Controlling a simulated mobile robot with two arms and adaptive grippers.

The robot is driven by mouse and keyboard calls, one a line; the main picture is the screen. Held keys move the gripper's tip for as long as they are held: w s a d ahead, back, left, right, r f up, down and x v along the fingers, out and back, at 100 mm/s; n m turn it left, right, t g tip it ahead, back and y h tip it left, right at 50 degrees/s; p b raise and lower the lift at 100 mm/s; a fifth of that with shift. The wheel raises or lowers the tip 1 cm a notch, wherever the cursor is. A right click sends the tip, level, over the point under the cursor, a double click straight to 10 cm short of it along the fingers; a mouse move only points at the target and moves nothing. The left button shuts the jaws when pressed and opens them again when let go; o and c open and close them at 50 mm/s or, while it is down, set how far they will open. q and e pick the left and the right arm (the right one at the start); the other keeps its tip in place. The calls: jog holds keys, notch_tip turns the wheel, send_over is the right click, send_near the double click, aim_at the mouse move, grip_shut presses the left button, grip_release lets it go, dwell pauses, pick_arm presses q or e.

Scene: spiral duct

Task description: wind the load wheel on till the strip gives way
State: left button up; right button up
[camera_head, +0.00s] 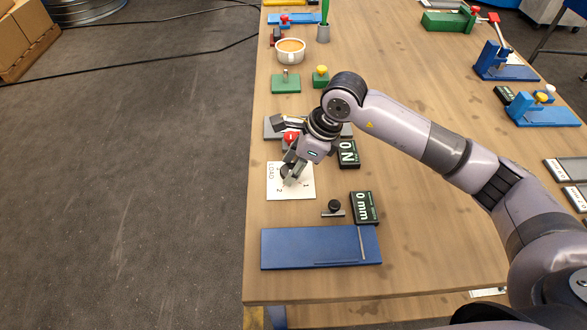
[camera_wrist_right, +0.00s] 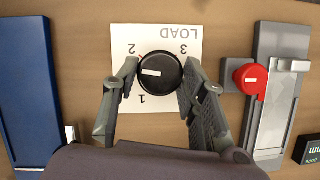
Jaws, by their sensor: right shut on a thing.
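The load wheel is a round black knob (camera_wrist_right: 158,73) on a white card (camera_head: 305,187) marked LOAD with 1, 2 and 3. In the right wrist view its white mark points left, between the 1 and the 2. My right gripper (camera_head: 290,172) comes down over the card, its two fingers (camera_wrist_right: 157,95) shut on opposite sides of the wheel. A grey fixture (camera_wrist_right: 282,50) with a red knob (camera_wrist_right: 250,78) lies beside the card, with a pale band along it. I cannot tell whether that band is the strip or whether it is whole. My left gripper is not in view.
A display (camera_head: 348,153) reads 0 N and another (camera_head: 364,207) reads 0 mm. A blue plate (camera_head: 310,247) lies at the near edge. Green blocks (camera_head: 286,84), a cup (camera_head: 290,50) and blue devices (camera_head: 505,66) stand farther off. Bare wood (camera_head: 430,220) lies right of the displays.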

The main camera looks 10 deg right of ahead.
jog(key=shift+m+t, duration=0.3)
jog(key=shift+m, duration=0.2)
jog(key=shift+b, duration=0.3)
jog(key=o, duration=1.1)
jog(key=shift+o, duration=0.2)
jog(key=shift+r, duration=0.1)
jog(key=v, duration=1.2)
jog(key=shift+a, duration=0.15)
